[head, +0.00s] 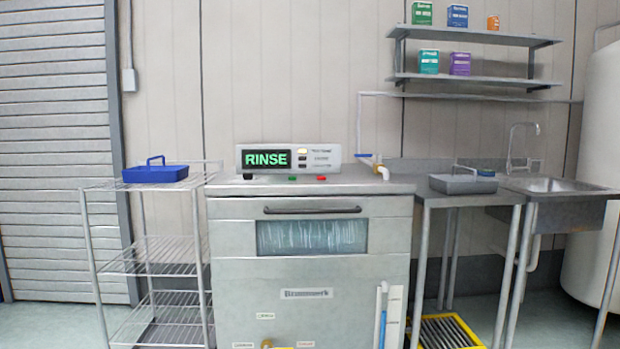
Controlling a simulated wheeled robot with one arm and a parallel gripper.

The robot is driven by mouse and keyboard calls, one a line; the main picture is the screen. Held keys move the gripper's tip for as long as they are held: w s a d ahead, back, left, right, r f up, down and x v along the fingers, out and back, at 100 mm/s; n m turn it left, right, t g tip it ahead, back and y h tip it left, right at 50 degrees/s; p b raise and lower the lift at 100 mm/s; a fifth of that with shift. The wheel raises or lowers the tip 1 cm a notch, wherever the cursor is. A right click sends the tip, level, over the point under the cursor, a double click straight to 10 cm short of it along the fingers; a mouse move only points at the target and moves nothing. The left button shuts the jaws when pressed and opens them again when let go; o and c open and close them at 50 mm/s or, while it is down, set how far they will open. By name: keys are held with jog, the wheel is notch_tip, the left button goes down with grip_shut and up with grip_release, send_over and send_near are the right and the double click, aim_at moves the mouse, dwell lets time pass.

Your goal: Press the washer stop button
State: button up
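The washer (232,238) is a steel cabinet in the middle of the head view, with a dark handle (312,210) and a window showing pale streaks. Its control box (330,169) stands on top and its display (266,159) reads RINSE in green. A small red button (321,178) and a small green button (293,178) sit on the top in front of the box. A black knob (248,177) is to their left. No label for the stop button is readable. My gripper is not in view.
A wire rack (155,246) with a blue tray (156,172) stands left of the washer. A steel table with a grey tray (463,182) and a sink (555,185) is to the right. A yellow-edged crate (474,333) lies below.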

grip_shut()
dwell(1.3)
